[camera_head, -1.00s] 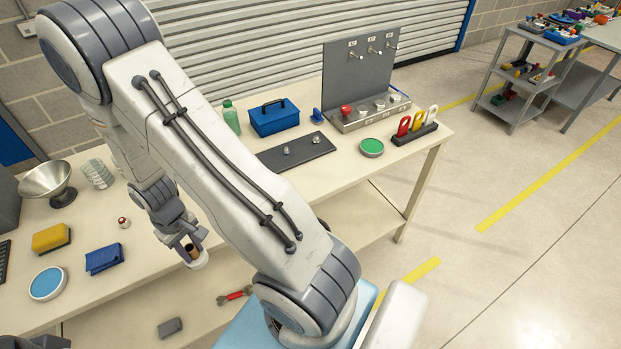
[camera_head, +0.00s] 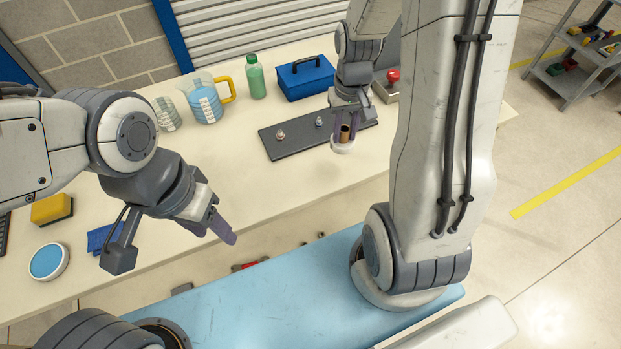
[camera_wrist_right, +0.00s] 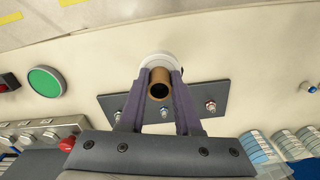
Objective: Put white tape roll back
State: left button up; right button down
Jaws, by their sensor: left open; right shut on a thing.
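The white tape roll (camera_head: 342,149) with a brown core is held in my right gripper (camera_head: 346,128). In the right wrist view the white roll (camera_wrist_right: 158,58) and brown tube sit between the two purple fingers of my right gripper (camera_wrist_right: 159,84), shut on it. The roll is held above or near the dark plate (camera_head: 285,147) with metal pegs; the gap is hard to judge. Three pegs show on the plate (camera_wrist_right: 222,93) in the wrist view. My left gripper (camera_head: 224,234) is open and empty over the table's front edge.
A red button (camera_head: 393,76) is to the right. A yellow sponge (camera_head: 52,208) and blue disc (camera_head: 48,261) lie left.

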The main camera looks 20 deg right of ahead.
jog(key=shift+s+d+r+m, duration=0.4)
jog(key=shift+s+d+r, duration=0.3)
jog(key=shift+s, duration=0.15)
jog(key=a+f, duration=0.2)
jog(key=a, duration=0.1)
jog(key=w+a+f, duration=0.1)
jog(key=a+f, duration=0.1)
jog(key=a, duration=0.1)
jog(key=w+a+f+p, duration=0.1)
jog(key=a+f, duration=0.1)
jog(key=a, duration=0.2)
jog(key=shift+w+a+f, duration=0.1)
jog(key=shift+w+f, duration=0.05)
jog(key=shift+a+f, duration=0.1)
jog(key=shift+f, duration=0.1)
notch_tip(320, 180, down, 4)
jog(key=shift+r, duration=0.15)
pick_arm(q)
jog(key=shift+d+r, duration=0.1)
jog(key=shift+r, duration=0.2)
